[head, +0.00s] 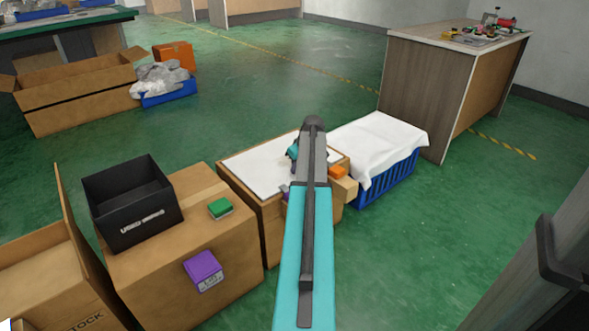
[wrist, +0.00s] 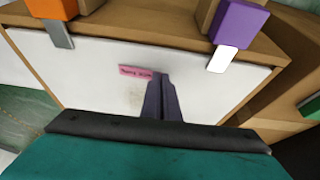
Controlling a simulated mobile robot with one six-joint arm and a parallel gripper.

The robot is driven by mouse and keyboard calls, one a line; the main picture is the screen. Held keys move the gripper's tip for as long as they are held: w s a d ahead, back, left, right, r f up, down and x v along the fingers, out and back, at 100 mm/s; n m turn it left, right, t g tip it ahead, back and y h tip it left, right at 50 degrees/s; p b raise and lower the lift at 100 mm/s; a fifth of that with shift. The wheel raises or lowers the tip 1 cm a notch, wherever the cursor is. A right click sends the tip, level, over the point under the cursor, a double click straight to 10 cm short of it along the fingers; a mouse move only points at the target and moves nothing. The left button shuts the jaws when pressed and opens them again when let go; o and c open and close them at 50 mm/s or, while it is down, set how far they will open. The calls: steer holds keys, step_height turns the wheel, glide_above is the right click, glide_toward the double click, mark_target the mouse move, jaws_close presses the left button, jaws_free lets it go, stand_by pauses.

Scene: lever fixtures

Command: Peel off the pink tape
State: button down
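The pink tape (wrist: 136,71) is a short strip with dark lettering, too small to read surely. It lies on a white panel (wrist: 85,65) in the wrist view. My gripper (wrist: 160,77) points at the panel, with its two dark fingers together and their tips at the right end of the tape. Whether the tape's end is between the tips cannot be told. The tape looks flat on the panel. In the head view, my arm hides the tape and most of my gripper.
An orange block (wrist: 52,8) and a purple block (wrist: 238,22) with pale metal tabs sit along the wooden edge beyond the tape. A green block (wrist: 311,106) is at the right. In the head view, a blue crate (head: 390,181) under white cloth stands beside the wooden box.

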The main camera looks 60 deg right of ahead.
steer(key=shift+r, duration=0.3)
stand_by(0.6)
steer(key=shift+r+p, duration=0.35)
steer(key=shift+p, duration=0.2)
steer(key=shift+r+p, duration=1.3)
steer(key=shift+r, duration=0.2)
